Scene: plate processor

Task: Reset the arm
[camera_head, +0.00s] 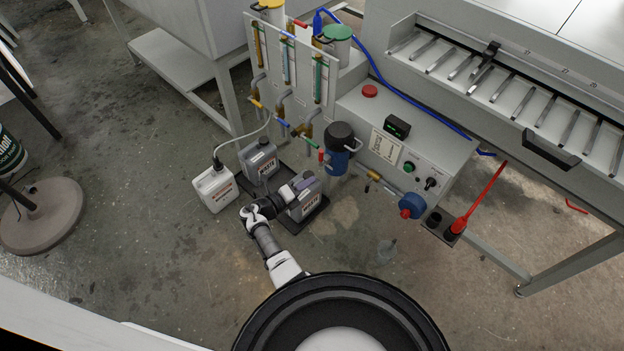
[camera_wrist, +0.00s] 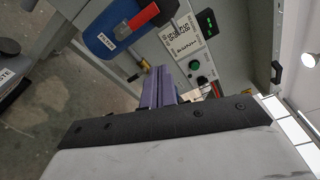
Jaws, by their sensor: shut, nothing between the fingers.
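My gripper (camera_head: 302,183) is in front of the plate processor, above the waste containers near the floor. In the wrist view its purple-grey fingers (camera_wrist: 162,92) lie together with nothing between them. My arm reaches up from the bottom middle of the head view. The gripper partly hides a grey waste container (camera_head: 307,204) on a black tray. I cannot tell from the head view how far above that container it hangs. In the wrist view the fingers point toward the processor's control panel (camera_wrist: 178,38).
A second grey container (camera_head: 259,160) and a white one (camera_head: 215,188) stand to the left. A blue-and-black filter housing (camera_head: 338,152) is right of the gripper and also shows in the wrist view (camera_wrist: 115,30). A red-handled tool (camera_head: 480,195) stands farther right. Open floor lies left.

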